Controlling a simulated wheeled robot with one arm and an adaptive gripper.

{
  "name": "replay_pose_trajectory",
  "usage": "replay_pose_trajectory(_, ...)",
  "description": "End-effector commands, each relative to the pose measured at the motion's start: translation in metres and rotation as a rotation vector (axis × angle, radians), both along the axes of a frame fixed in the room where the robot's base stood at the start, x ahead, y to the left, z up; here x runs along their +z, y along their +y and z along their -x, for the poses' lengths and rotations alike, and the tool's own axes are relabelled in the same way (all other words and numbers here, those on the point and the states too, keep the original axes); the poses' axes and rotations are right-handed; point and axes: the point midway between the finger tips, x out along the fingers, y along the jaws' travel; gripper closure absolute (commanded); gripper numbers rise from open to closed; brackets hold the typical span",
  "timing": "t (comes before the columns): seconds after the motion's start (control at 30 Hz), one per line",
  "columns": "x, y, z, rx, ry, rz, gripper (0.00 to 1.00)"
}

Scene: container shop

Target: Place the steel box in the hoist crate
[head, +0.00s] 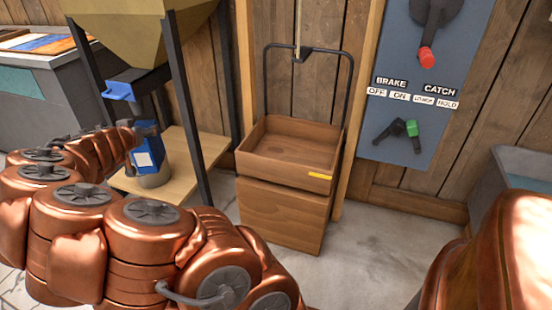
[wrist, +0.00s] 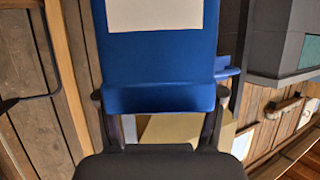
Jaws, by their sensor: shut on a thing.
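My gripper (head: 143,130) is at the left in the head view, partly hidden by my copper arm. It is shut on a blue box (head: 149,156) with a pale label, which I take for the steel box. In the wrist view the blue box (wrist: 155,60) sits between the two dark fingers (wrist: 160,97), its label toward the top edge. The hoist crate (head: 262,162) is an open wooden tray with a black bail and a rope above. It looks empty and rests on a wooden block, to the right of my gripper.
A wooden platform (head: 195,150) and a grey round vessel (head: 156,179) are below the box. A blue lever panel (head: 405,125) is right of the crate.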

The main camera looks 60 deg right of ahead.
Motion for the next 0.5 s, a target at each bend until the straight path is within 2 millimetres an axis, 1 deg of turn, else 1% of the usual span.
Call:
replay_pose_trajectory(0.03, 0.0, -0.022, 0.007, -0.046, -0.001, -0.002, 1.0)
replay_pose_trajectory(0.07, 0.0, -0.034, 0.012, -0.073, 0.0, -0.003, 1.0)
replay_pose_trajectory(0.1, 0.0, -0.051, 0.02, -0.112, 0.001, -0.003, 1.0)
replay_pose_trajectory(0.17, 0.002, -0.075, 0.03, -0.167, 0.0, -0.002, 1.0)
replay_pose_trajectory(0.2, 0.004, -0.092, 0.038, -0.205, -0.002, -0.002, 1.0)
replay_pose_trajectory(0.27, 0.008, -0.118, 0.054, -0.269, -0.003, 0.0, 1.0)
replay_pose_trajectory(0.3, 0.01, -0.135, 0.064, -0.308, -0.004, 0.0, 1.0)
replay_pose_trajectory(0.37, 0.013, -0.16, 0.08, -0.37, -0.005, 0.002, 1.0)
replay_pose_trajectory(0.4, 0.015, -0.176, 0.091, -0.409, -0.006, 0.001, 1.0)
replay_pose_trajectory(0.47, 0.018, -0.2, 0.111, -0.471, -0.005, 0.004, 1.0)
replay_pose_trajectory(0.5, 0.022, -0.214, 0.124, -0.511, -0.006, 0.006, 1.0)
